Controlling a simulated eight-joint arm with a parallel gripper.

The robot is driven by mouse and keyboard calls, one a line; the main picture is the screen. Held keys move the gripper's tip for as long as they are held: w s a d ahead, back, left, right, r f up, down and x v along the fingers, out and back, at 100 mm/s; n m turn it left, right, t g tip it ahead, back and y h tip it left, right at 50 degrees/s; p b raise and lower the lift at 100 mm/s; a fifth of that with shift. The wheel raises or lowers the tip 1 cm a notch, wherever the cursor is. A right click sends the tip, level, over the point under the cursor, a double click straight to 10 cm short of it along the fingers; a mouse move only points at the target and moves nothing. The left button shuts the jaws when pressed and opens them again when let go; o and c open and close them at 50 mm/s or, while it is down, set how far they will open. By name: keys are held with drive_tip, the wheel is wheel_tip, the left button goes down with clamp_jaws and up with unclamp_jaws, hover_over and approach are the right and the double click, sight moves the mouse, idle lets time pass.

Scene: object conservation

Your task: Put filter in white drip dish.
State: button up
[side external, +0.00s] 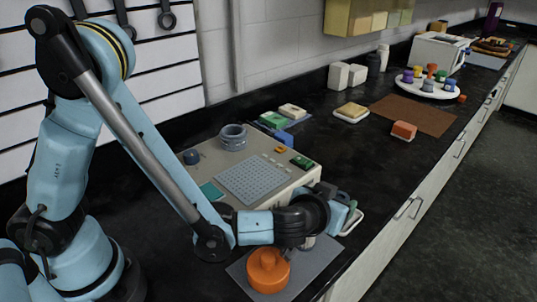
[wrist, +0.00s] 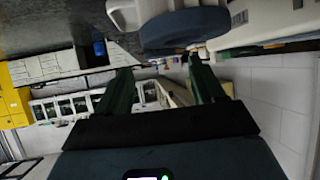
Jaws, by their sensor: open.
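A round blue-grey disc, which looks like the filter (wrist: 182,27), shows at the top of the upside-down wrist view. It lies against the white drip dish (wrist: 122,14) and seems to rest in it. In the side view the white dish (side external: 356,221) is at the bench's front edge, partly hidden behind my gripper (side external: 347,199). In the wrist view the dark green fingers of my gripper (wrist: 160,68) are spread apart with nothing between them. The disc is beyond the fingertips. Whether a finger touches it cannot be told.
An orange round-topped object (side external: 268,269) stands on a grey mat (side external: 238,268) close below my wrist. A beige box with a perforated plate (side external: 255,180) is just behind. A brown mat (side external: 413,114), orange block (side external: 404,130) and round white rack (side external: 427,88) are farther along the dark bench.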

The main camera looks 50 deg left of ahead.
drive_tip(key=v, duration=0.9)
drive_tip(key=s+a+r+g, duration=0.1)
drive_tip(key=a, duration=0.5)
drive_tip(key=s+a+r+m+g+h, duration=0.1)
drive_tip(key=s+a+g, duration=0.1)
drive_tip(key=a, duration=0.4)
drive_tip(key=s+a+r+m+g+h, duration=0.1)
drive_tip(key=a+g, duration=0.1)
drive_tip(key=a, duration=0.4)
drive_tip(key=shift+s+a, duration=0.25)
drive_tip(key=shift+a, duration=0.1)
drive_tip(key=shift+s+a+r, duration=0.25)
drive_tip(key=shift+s+a, duration=0.15)
drive_tip(key=shift+s, duration=0.05)
